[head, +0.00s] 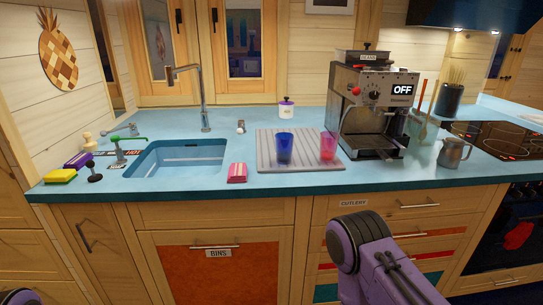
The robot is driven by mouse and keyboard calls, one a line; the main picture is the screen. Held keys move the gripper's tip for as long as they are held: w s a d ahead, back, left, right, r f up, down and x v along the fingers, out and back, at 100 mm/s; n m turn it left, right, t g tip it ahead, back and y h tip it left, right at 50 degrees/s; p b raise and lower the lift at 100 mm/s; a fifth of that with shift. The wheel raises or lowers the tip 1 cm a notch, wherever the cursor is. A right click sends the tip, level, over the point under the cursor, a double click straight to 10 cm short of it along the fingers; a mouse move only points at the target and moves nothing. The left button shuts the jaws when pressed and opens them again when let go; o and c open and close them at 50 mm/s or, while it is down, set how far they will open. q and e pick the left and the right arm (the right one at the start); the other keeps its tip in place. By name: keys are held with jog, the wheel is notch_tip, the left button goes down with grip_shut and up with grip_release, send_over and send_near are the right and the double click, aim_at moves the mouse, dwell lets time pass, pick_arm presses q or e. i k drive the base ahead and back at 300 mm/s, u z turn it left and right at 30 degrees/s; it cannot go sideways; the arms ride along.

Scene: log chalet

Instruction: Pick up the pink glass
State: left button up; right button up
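The pink glass (328,146) stands upright on the right part of a grey ribbed drying mat (265,154) on the blue counter. A blue glass (284,148) stands upright to its left on the same mat. A purple link of my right arm shows at the bottom right, in front of the drawers and below the counter edge. My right gripper is out of the picture. Only a small piece of my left arm shows in the bottom left corner, and my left gripper is not visible.
A coffee machine (376,108) stands close to the right of the pink glass. A metal jug (453,153) is farther right, near the hob (497,138). The sink (178,158), a tall tap (203,98) and a pink packet (237,172) are to the left.

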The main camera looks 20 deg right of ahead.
aim_at(328, 140)
jog(key=u, duration=0.3)
jog(key=i, duration=0.9)
jog(key=z, duration=0.75)
